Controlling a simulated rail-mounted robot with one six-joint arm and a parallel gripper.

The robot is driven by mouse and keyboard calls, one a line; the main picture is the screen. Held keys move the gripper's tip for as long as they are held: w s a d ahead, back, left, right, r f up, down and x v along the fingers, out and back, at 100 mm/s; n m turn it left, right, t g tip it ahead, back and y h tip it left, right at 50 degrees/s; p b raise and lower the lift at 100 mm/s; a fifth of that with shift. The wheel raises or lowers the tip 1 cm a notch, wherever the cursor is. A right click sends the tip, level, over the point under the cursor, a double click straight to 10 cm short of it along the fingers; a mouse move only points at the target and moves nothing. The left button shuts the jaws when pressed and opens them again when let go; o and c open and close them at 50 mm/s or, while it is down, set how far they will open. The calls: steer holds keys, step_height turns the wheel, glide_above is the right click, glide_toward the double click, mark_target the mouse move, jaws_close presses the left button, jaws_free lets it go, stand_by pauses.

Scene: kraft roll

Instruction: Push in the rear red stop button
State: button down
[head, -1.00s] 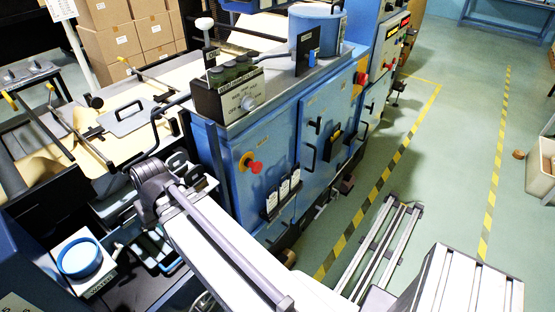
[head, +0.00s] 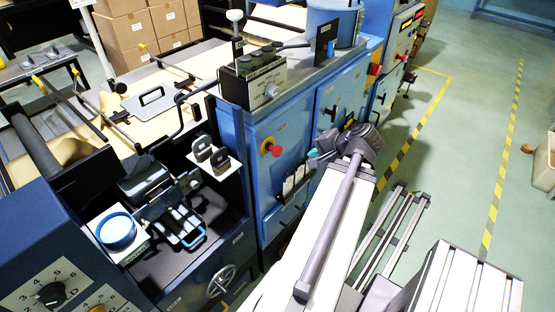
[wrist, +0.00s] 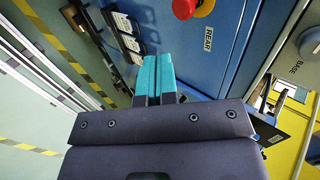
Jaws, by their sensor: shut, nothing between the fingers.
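A red stop button (head: 271,148) on an orange-yellow base sits on the front of the near blue cabinet. In the wrist view a red button (wrist: 204,6) is partly cut off at the top edge, with a label reading REAR (wrist: 208,38) beside it. My gripper (wrist: 153,58) has its teal fingers shut together and empty. It is apart from the button, which lies above and to the right of the fingertips in the wrist view. In the head view my gripper (head: 313,154) is small and partly hidden by my wrist, to the right of the button.
Black card holders (wrist: 122,32) project from the cabinet front close to the fingers. Another red button (head: 374,69) is on a farther cabinet. A control box (head: 252,82) stands on the cabinet top. Open floor (head: 455,130) lies to the right.

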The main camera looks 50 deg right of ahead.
steer(key=b, duration=0.7)
glide_toward(280, 154)
steer(key=x, duration=0.6)
steer(key=shift+w+a+f, duration=0.1)
steer(key=shift+w+f, duration=0.1)
steer(key=shift+f, duration=0.05)
